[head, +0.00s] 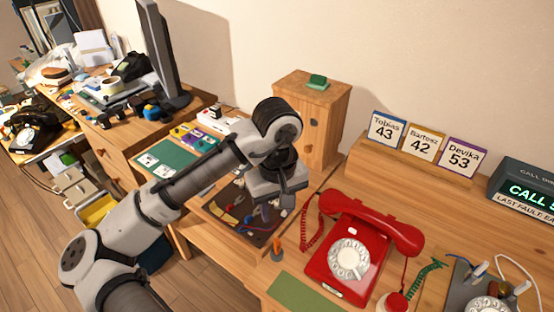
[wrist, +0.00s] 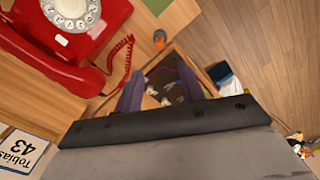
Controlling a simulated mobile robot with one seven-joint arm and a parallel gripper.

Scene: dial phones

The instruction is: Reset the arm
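My arm (head: 190,180) reaches up from the lower left in the head view and bends down at its wrist. My gripper (head: 284,203) hangs over a shallow wooden tray (head: 213,207) holding small parts, beside the red dial phone. In the wrist view the two fingers of my gripper (wrist: 160,78) stand apart, with the tray's dark inside visible between them and nothing held. The red dial phone (head: 318,267) sits on the desk, its handset (head: 372,220) on top; it also shows at upper left in the wrist view (wrist: 35,30).
A small wooden cabinet (head: 335,110) stands behind my gripper. Name cards (head: 424,144) stand on a wooden block to the right. A monitor (head: 163,55) and clutter fill the desk at left. A green mat (head: 303,294) lies in front of the phone.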

